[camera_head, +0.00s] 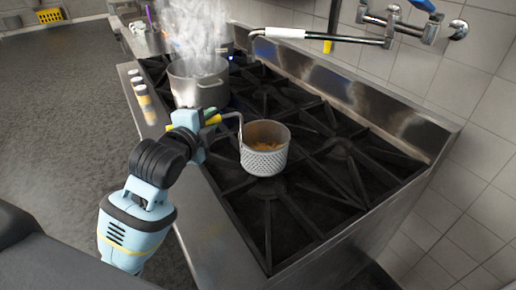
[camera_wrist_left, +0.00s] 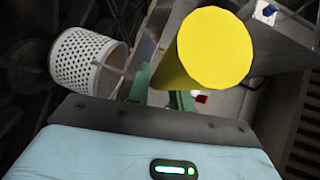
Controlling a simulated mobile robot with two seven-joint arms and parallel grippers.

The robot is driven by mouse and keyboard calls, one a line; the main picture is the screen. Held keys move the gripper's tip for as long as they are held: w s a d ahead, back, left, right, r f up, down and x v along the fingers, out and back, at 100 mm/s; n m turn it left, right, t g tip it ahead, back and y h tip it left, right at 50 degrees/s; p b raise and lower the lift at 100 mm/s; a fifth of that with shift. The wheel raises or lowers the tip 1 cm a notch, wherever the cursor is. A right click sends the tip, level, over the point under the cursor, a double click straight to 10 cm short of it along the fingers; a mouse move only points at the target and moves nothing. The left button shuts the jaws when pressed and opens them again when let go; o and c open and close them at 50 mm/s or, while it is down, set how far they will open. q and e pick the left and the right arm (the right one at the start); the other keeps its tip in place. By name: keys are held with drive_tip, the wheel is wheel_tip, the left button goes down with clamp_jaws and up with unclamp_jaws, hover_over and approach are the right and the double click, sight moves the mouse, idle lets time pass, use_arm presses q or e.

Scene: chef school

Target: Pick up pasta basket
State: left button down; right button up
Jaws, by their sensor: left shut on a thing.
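The pasta basket (camera_head: 265,160) is a perforated metal cup with orange-brown pasta inside, over the stove grates in the head view. Its thin metal arm rises from the rim to a yellow handle (camera_head: 212,119). My left gripper (camera_head: 205,117) is shut on that handle. In the left wrist view the basket (camera_wrist_left: 88,58) is at the upper left, and the yellow handle end (camera_wrist_left: 214,48) sits between my green fingers (camera_wrist_left: 160,92). I cannot tell whether the basket touches the grates. My right gripper is not in view.
A steaming metal pot (camera_head: 197,84) stands on the stove behind the basket. A pot-filler tap (camera_head: 330,38) reaches over the stove from the tiled wall. Small jars (camera_head: 141,93) line the stove's left edge. The grates (camera_head: 340,175) right of the basket are clear.

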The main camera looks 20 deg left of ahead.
use_arm(q)
drive_tip(key=shift+r, duration=0.1)
